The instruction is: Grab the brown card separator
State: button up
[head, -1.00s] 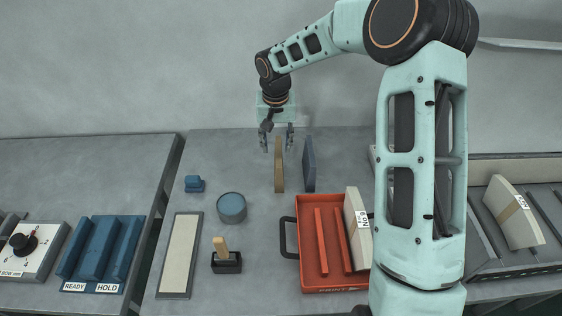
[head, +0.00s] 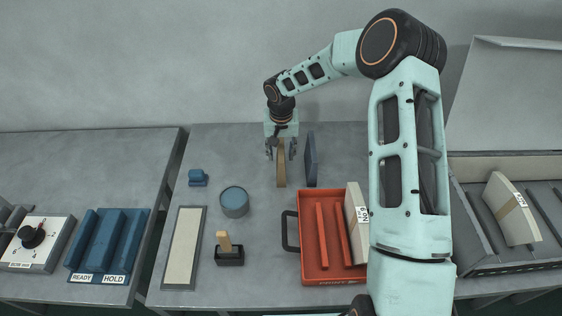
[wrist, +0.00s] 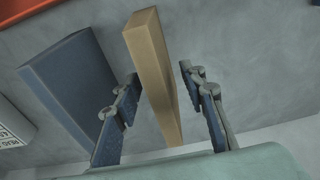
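The brown card separator (head: 281,165) stands upright on the grey table, towards the back. My gripper (head: 281,154) is open above it, with one finger on each side of its upper part. In the wrist view the brown separator (wrist: 150,68) runs between the two open fingers of my gripper (wrist: 158,85), with a gap visible on both sides. A blue separator (head: 311,160) stands close to the right of it in the head view. It shows on the left in the wrist view (wrist: 68,82), close beside one finger.
A red tray (head: 314,274) with a cream block (head: 355,225) is in front to the right. A blue round tin (head: 234,202), a small blue piece (head: 198,178), a stamp (head: 228,250) and a pale pad (head: 184,246) lie to the left. The wall is close behind.

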grip_shut()
jog(key=shift+r, duration=0.1)
